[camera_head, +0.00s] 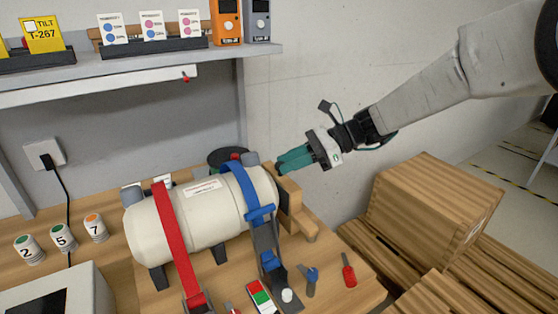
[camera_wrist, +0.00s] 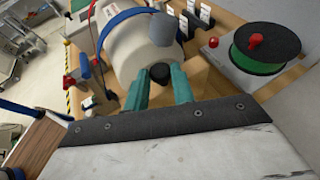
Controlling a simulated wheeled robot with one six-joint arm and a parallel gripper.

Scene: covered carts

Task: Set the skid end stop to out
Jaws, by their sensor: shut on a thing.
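A cream tank (camera_head: 190,222) lies on a wooden skid (camera_head: 345,295), held by a red strap (camera_head: 172,235) and a blue strap (camera_head: 245,192). The wooden end stop (camera_head: 288,200) stands at the tank's right end, close against it; its setting cannot be read. My gripper (camera_head: 281,162) is just above the stop with its teal fingers pointing left. In the wrist view, the fingers are closed around a dark round knob (camera_wrist: 160,72) in front of the tank's end (camera_wrist: 128,45). The fingers hide the knob in the head view.
A green spool (camera_wrist: 265,45) with a red knob stands beside the tank. A wooden crate (camera_head: 430,210) stands right of the skid. A red-handled tool (camera_head: 349,275) and blue item (camera_head: 311,278) lie at the skid's front. A shelf (camera_head: 150,65) overhangs at left.

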